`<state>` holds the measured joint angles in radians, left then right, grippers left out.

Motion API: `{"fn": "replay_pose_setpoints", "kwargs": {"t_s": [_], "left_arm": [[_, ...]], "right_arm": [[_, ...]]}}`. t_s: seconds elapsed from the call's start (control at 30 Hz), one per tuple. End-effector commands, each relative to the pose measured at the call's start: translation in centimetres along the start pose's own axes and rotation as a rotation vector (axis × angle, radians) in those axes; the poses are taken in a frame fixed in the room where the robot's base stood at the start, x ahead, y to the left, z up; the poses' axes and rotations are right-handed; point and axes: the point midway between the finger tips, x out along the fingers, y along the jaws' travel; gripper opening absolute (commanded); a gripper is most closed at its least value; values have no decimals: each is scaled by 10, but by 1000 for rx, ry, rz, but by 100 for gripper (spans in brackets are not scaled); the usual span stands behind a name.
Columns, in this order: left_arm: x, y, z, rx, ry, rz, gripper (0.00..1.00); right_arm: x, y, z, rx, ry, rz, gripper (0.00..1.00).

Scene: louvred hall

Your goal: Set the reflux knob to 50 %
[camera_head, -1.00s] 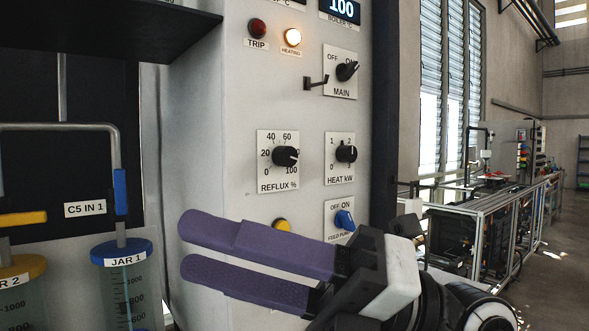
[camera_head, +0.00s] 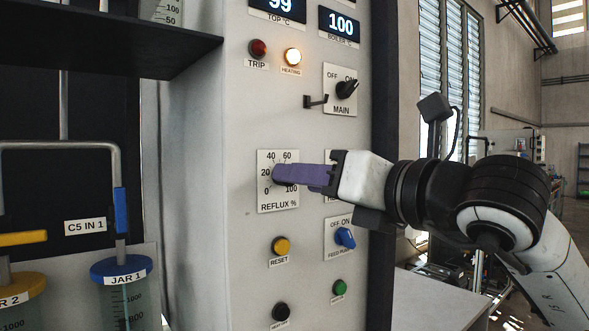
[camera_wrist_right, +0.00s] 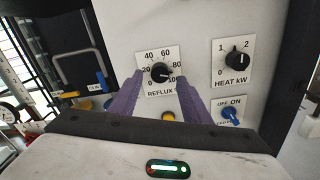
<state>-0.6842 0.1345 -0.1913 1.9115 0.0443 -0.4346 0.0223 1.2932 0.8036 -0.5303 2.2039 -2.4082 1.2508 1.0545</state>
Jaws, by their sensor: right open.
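The reflux knob (camera_wrist_right: 160,73) is black and round on a white plate with a scale from 0 to 100 on the panel. In the right wrist view its pointer seems to turn to the right, towards the high end; the exact value is hard to read. In the head view my purple fingers cover most of the knob, while the reflux plate (camera_head: 266,197) still shows. My right gripper (camera_head: 280,174) is open, and in the wrist view its fingers (camera_wrist_right: 161,80) stand on either side of the knob. Contact cannot be told. My left gripper is not in view.
The main switch (camera_head: 346,89) sits above right, with a small bracket beside it. The heat knob (camera_wrist_right: 238,58) is close on the right. The yellow reset button (camera_head: 281,246) and blue feed pump switch (camera_head: 345,238) are below. Jar 1 (camera_head: 123,290) stands at left.

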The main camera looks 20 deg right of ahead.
Motion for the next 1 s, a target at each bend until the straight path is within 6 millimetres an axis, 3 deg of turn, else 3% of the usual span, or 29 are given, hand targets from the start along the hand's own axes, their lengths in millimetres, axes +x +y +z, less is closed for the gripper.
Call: {"fn": "replay_pose_setpoints", "kwargs": {"t_s": [0.2, 0.57, 0.8, 1.0], "left_arm": [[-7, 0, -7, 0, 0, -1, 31], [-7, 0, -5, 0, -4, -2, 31], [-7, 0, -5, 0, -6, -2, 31], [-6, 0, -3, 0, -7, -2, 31]], "right_arm": [[26, 1, 0, 1, 3, 1, 43], [32, 0, -1, 0, 1, 1, 43], [31, 0, -1, 0, 1, 2, 3], [31, 0, -2, -10, 1, 2, 2]]}}
